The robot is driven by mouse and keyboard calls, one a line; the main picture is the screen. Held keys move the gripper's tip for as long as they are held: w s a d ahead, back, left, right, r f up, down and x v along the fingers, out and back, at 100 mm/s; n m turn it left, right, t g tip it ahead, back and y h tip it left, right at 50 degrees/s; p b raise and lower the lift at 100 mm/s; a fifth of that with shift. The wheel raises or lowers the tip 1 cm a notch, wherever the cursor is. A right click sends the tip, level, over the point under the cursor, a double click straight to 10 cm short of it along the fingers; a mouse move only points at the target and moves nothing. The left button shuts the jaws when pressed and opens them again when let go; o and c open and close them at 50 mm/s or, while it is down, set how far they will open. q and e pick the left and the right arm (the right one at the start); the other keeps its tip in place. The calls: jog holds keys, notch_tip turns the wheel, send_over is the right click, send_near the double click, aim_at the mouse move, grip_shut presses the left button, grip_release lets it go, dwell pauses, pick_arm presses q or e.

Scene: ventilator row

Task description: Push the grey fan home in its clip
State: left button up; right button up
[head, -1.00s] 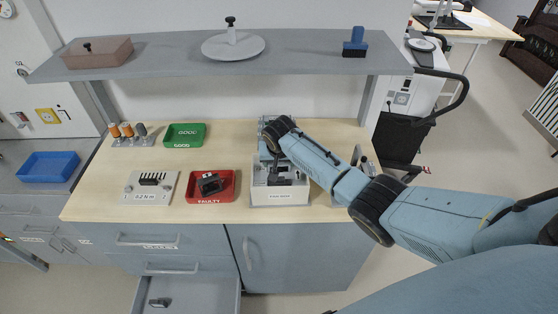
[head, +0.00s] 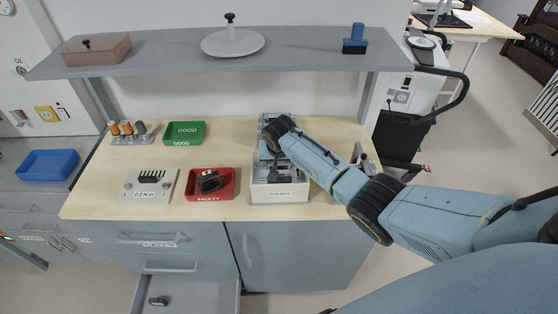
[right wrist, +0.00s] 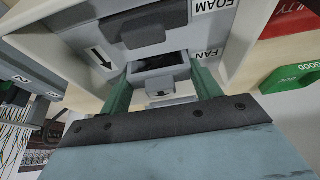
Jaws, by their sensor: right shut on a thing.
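In the right wrist view, the grey fan (right wrist: 160,80) is a small grey block in a bay beside the FAN label (right wrist: 207,53). My right gripper (right wrist: 162,78) has its green fingers on either side of the fan, closed on it. A dark gap shows just beyond the fan. I cannot tell whether it is fully seated, and the clip cannot be made out. In the head view, my right gripper (head: 273,160) is at the open white ventilator housing (head: 281,195), largely hidden by my arm. My left gripper is not in view.
A grey foam part (right wrist: 145,28) sits beyond the fan bay. Left of the housing are the red FAULTY tray (head: 228,193) holding a dark part, the green GOOD tray (head: 184,143) and a grey torque plate (head: 134,190). A shelf (head: 180,60) spans above the bench.

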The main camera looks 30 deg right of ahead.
jog(key=shift+s+a+f, duration=0.1)
jog(key=shift+s+f, duration=0.1)
jog(key=shift+f, duration=0.15)
jog(key=o, duration=1.1)
jog(key=shift+f, duration=0.1)
jog(key=shift+s, duration=0.1)
jog(key=p, duration=0.1)
jog(key=r, duration=0.1)
jog(key=r+p, duration=0.1)
jog(key=shift+w+d+r+p, duration=0.2)
jog(key=shift+d+r+p, duration=0.05)
jog(key=shift+p, duration=0.05)
jog(key=shift+w+a+r+p, duration=0.15)
jog(key=shift+r+p, duration=0.25)
jog(key=shift+r, duration=2.1)
